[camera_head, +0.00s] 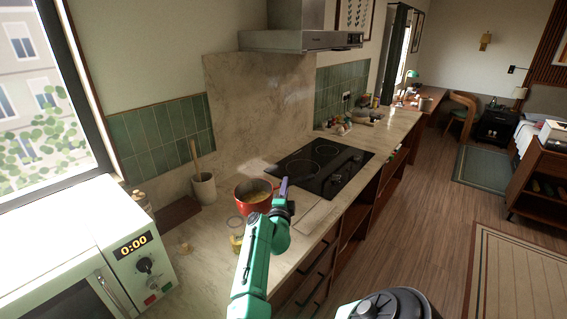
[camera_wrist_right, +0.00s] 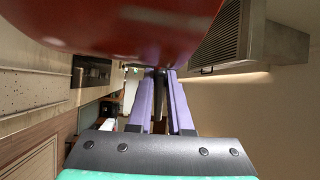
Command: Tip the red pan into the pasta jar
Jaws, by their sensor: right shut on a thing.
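The glass pasta jar (camera_head: 236,232) stands on the counter in front and left of the pan, partly hidden by my right arm. The pan looks about level. My left gripper is not in view.
A white microwave (camera_head: 130,255) stands at the left. A utensil crock (camera_head: 204,187) is near the wall. The black cooktop (camera_head: 320,165) is behind the pan, under a range hood (camera_head: 300,41). Small items (camera_head: 343,125) stand farther along the counter.

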